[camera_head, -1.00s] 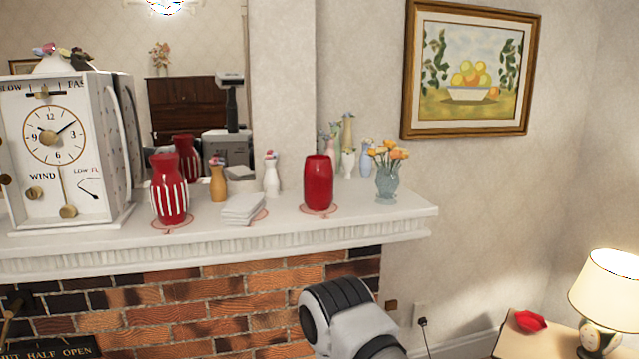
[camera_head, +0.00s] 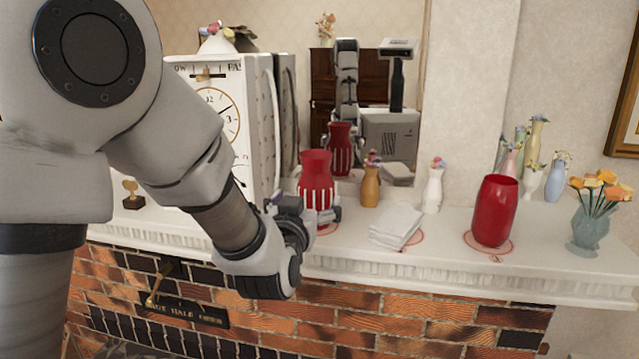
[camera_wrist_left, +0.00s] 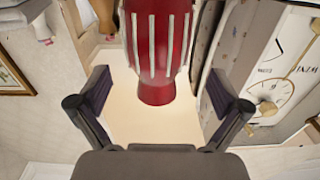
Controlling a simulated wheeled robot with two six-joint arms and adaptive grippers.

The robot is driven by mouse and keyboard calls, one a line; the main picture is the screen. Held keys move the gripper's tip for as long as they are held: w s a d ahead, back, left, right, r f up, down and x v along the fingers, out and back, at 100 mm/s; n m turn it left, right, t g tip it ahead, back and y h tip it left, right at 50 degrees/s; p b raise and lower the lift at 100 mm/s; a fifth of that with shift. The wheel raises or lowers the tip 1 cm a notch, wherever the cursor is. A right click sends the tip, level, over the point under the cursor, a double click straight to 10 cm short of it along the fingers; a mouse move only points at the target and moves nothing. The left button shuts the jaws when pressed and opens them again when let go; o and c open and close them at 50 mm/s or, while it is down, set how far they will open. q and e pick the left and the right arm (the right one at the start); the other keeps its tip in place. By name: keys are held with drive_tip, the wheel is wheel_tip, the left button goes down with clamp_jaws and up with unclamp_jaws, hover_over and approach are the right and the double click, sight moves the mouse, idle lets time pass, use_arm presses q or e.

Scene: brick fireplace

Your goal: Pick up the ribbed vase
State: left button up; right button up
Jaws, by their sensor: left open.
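The ribbed vase (camera_head: 316,172), red with white vertical stripes, stands upright on the white mantel (camera_head: 450,262) beside the clock. My left gripper (camera_head: 308,210) is at its lower front in the head view, with its fingers hiding part of the vase's base. In the left wrist view, which is upside down, the striped vase (camera_wrist_left: 160,40) shows at the top middle. The open fingers (camera_wrist_left: 150,95) are spread to either side, with clear gaps and nothing held. I cannot tell whether the vase is between the fingertips or just beyond them. My right gripper is not in view.
A white clock (camera_head: 222,110) stands close to the left of the vase. An orange vase (camera_head: 370,186), stacked white napkins (camera_head: 397,226), a small white vase (camera_head: 432,190) and a plain red vase (camera_head: 495,208) are to the right. A mirror behind reflects the room.

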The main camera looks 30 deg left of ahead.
use_arm(q)
drive_tip(key=p+x, duration=0.3)
drive_tip(key=x, duration=0.2)
drive_tip(key=shift+w, duration=0.4)
drive_tip(key=shift+w+f, duration=0.1)
drive_tip(key=shift+w, duration=0.05)
drive_tip(key=shift+c, duration=0.4)
drive_tip(key=c, duration=1.3)
drive_tip(key=shift+c, duration=0.2)
